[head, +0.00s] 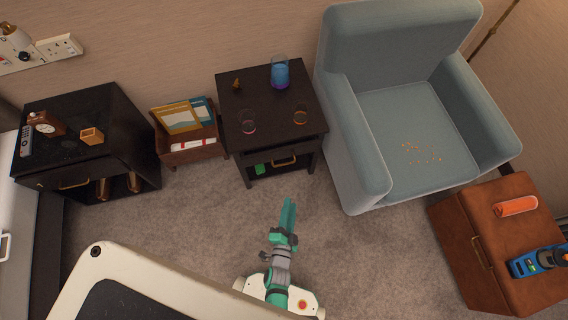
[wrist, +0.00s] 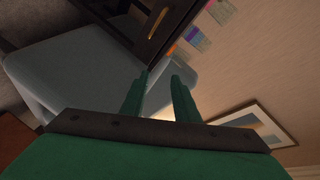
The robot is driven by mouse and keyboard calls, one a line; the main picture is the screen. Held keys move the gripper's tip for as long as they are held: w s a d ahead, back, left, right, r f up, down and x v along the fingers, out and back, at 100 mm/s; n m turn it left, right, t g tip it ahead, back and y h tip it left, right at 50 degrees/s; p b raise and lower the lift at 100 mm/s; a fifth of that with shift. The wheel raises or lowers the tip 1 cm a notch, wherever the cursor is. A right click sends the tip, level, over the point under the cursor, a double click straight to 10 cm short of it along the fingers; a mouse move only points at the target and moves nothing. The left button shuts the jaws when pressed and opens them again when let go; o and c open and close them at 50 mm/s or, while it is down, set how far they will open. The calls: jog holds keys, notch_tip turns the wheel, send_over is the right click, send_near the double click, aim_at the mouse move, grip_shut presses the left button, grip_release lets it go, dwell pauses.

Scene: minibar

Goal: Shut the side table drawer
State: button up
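The dark side table (head: 264,84) stands mid-scene, left of the armchair. Its drawer (head: 303,153) faces the front and has a brass handle (head: 285,161). From this steep angle I cannot tell clearly how far the drawer stands out. My gripper (head: 289,203) is in front of the table, apart from the drawer, with its teal fingers pointing toward it. In the wrist view the two fingers of my gripper (wrist: 161,77) are apart with nothing between them. A dark piece of furniture (wrist: 120,24) with a pale bar shows beyond them.
A blue glass (head: 280,74), two small tumblers and a small brown figure stand on the side table. The blue-grey armchair (head: 345,150) is close on the right. A magazine rack (head: 190,155) and dark cabinet (head: 95,110) stand left. The carpet (head: 205,215) in front is clear.

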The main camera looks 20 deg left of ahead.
aim_at(284, 164)
jog(key=w+a+f+m, duration=0.1)
jog(key=w+a+f, duration=0.2)
jog(key=w, duration=0.3)
jog(key=w+a+f+m, duration=0.2)
jog(key=w+a+f, duration=0.1)
jog(key=w, duration=0.4)
jog(key=w+a+f+m, duration=0.2)
jog(key=w+a+f, duration=0.1)
jog(key=w, duration=0.4)
jog(key=shift+w+a+f, duration=0.1)
jog(key=shift+a+f, duration=0.05)
jog(key=shift+f, duration=0.35)
grip_shut()
